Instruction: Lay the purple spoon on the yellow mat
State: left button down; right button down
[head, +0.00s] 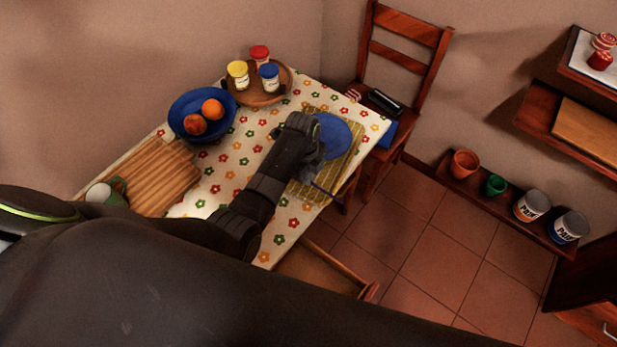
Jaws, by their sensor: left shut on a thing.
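The yellow mat (347,170) lies at the right end of the table, with a blue plate (336,138) on its upper part. My left gripper (314,165) is over the left side of the mat, beside the plate, and shut on the purple spoon (326,191). A thin part of the spoon shows just below the gripper, over the mat. The rest of the spoon is hidden by the gripper, and I cannot tell whether it touches the mat. My right gripper is out of view.
On the flowered tablecloth (236,177) are a blue bowl with fruit (186,104), a round tray with jars (284,93) and a wooden board (157,178). A wooden chair (409,58) stands behind the table's right end. Pots and paint cans line a low shelf (491,204).

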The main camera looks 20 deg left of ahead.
pick_arm(q)
jog(key=shift+f, duration=1.15)
jog(key=shift+f, duration=0.15)
jog(key=c, duration=1.6)
grip_release()
jog(key=shift+o, duration=0.2)
notch_tip(320, 180, up, 12)
jog(key=a, duration=0.1)
jog(key=shift+w, duration=0.15)
